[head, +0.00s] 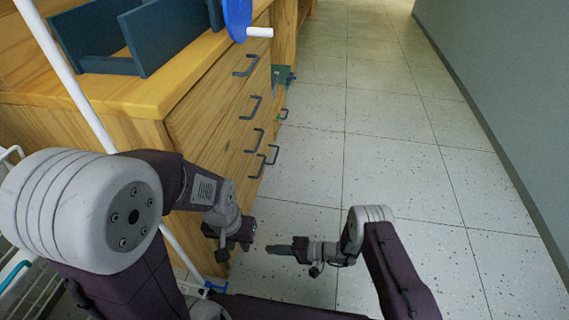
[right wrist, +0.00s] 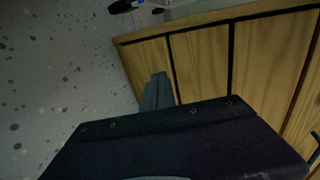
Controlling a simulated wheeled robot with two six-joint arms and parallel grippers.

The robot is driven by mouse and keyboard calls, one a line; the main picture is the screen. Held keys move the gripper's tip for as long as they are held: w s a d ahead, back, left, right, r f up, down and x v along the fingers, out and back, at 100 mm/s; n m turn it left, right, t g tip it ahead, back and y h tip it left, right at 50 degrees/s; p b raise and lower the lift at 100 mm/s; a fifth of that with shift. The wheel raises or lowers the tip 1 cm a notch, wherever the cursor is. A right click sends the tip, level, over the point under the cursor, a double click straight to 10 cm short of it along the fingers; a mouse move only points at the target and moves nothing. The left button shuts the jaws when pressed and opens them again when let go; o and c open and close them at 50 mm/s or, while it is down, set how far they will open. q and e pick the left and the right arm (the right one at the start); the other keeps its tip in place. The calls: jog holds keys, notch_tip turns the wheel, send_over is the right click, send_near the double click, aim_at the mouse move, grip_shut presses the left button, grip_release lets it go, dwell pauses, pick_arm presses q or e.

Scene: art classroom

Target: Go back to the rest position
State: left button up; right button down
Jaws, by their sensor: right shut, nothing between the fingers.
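My left gripper (head: 233,240) hangs in front of the wooden drawer cabinet (head: 145,137), low and close to its side. Its fingers are small and dark here, so their opening cannot be told. My right gripper (head: 275,249) points left over the tiled floor, near the left gripper but apart from it. It is shut and empty. In the right wrist view its grey fingers (right wrist: 156,92) show beyond the dark gripper body, in front of wooden panels.
Several drawer handles (head: 251,107) stick out of the cabinet. A green object (head: 284,75) juts out farther back. The floor (head: 395,130) is clear up to the grey wall (head: 510,90) at the right.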

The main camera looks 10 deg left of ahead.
jog(key=w+d+r+n+p, duration=0.15)
jog(key=w+r+p, duration=0.25)
jog(key=r, duration=1)
jog(key=w+r+n+p, duration=0.3)
jog(key=w+r, duration=0.2)
jog(key=r, duration=0.9)
jog(key=s+d+r+g+h+p, duration=0.1)
jog(key=s+d+r+h+p, duration=0.5)
jog(key=s+d+r, duration=0.55)
jog(key=s+d+f+m+t+h, duration=0.15)
jog(key=s+d+h, duration=0.25)
jog(key=d, duration=0.4)
jog(key=s+d+f+m+h, duration=0.1)
jog(key=s+d+f+h, duration=0.3)
jog(key=d, duration=0.4)
notch_tip(320, 180, up, 40)
jog(key=m+p, duration=0.1)
jog(key=p, duration=3.7)
jog(key=shift+f+m, duration=0.2)
jog(key=shift+m, duration=0.2)
